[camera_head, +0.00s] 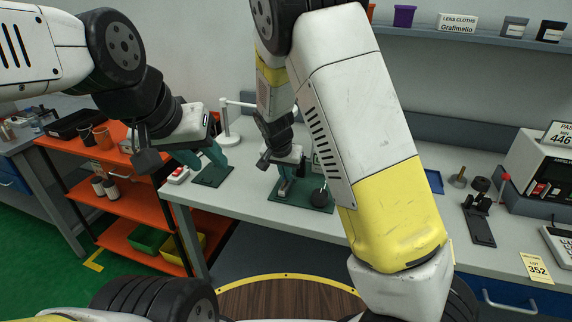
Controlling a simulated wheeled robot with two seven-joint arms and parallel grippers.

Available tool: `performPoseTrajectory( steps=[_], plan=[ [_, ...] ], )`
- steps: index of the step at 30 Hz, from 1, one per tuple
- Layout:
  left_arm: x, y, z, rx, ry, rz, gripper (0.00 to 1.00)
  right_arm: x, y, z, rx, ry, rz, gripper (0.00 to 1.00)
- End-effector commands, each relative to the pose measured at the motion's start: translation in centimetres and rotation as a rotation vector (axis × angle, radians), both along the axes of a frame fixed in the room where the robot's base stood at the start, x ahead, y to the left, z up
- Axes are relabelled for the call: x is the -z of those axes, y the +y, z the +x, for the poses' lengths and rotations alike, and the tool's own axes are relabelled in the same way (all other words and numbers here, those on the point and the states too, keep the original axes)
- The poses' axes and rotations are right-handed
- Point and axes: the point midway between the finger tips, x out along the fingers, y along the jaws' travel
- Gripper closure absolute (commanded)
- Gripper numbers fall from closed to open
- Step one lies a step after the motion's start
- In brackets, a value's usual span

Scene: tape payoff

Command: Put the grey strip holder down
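My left gripper (180,150) hangs in the air left of the bench's front edge, in front of a teal stand (213,176). Its dark fingers look spread, and I see nothing between them. My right gripper (281,165) is low over a second teal fixture (312,205) on the bench. Its fingers look apart. A small grey piece (284,186) shows just below it on the fixture; I cannot tell whether this is the grey strip holder or whether the gripper touches it. My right arm hides part of the fixture's right side.
The grey bench (400,240) carries a red-button box (177,175), a white post (229,138), a black stand (478,226) and a white instrument (538,165) at right. An orange shelf cart (115,205) stands left. Bare bench lies in front of the fixture.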

Motion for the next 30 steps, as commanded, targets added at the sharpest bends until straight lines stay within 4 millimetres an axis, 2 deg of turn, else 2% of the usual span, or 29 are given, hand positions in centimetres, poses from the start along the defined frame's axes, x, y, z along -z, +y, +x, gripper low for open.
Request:
performPoseTrajectory(
  steps=[11,12,15,25,30],
  plan=[
    [0.0,0.0,0.0,0.000,0.000,0.000,0.64,0.4,0.0,0.0,0.000,0.000,0.000,1.00],
    [0.0,0.0,0.0,0.000,0.000,0.000,0.64,0.4,0.0,0.0,0.000,0.000,0.000,0.91],
    [0.0,0.0,0.0,0.000,0.000,0.000,0.64,0.4,0.0,0.0,0.000,0.000,0.000,0.75],
    [0.0,0.0,0.0,0.000,0.000,0.000,0.64,0.2,0.0,0.0,0.000,-0.001,0.001,0.75],
    [0.0,0.0,0.0,0.000,0.000,0.000,0.64,-1.7,0.4,-0.6,-0.002,-0.003,0.003,0.75]
  ],
)
